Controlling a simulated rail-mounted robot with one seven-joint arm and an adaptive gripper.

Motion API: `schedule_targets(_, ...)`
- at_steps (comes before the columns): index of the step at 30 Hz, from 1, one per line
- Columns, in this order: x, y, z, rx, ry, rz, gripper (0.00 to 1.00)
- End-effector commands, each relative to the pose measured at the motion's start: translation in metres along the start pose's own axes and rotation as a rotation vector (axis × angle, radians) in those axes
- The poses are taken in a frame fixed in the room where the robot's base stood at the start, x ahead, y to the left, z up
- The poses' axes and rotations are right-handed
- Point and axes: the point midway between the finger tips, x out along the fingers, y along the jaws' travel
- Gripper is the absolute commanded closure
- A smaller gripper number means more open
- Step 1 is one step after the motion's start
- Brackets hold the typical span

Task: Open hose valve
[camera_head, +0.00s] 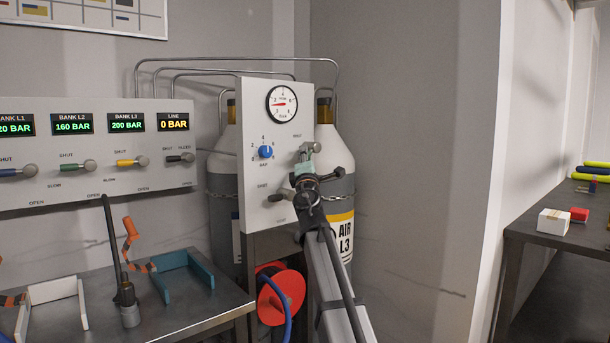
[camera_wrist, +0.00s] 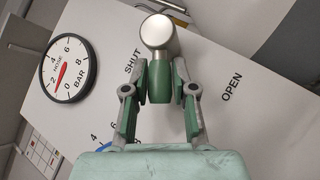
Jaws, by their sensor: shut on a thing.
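The hose valve lever has a bare metal hub (camera_wrist: 160,36) and a green grip (camera_wrist: 159,84). In the wrist view the lever lies between the words SHUT and OPEN on the sloped white panel (camera_wrist: 95,55). My gripper (camera_wrist: 161,76) is shut on the green grip, with one finger on each side. In the head view my gripper (camera_head: 304,168) is at the right side of the upright white panel (camera_head: 252,110), and the metal hub (camera_head: 311,147) shows just above it. My gripper hides most of the lever there.
A round gauge (camera_head: 282,104) and a blue knob (camera_head: 265,151) are on the same panel, with another small lever (camera_head: 281,196) below. Gas cylinders (camera_head: 336,150) stand behind. A red hose reel (camera_head: 281,296) hangs underneath. The bank panel (camera_head: 95,150) is at left; its LINE display reads 0 BAR.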

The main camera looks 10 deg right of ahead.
Motion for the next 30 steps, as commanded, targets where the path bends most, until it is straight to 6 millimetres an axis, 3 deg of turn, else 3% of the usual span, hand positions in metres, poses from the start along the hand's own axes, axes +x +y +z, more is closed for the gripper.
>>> schedule_targets(3, -0.0025, -0.0100, -0.0023, -0.021, 0.004, 0.020, 1.00)
schedule_targets(30, -0.0012, -0.0147, 0.0008, -0.148, 0.040, 0.149, 1.00)
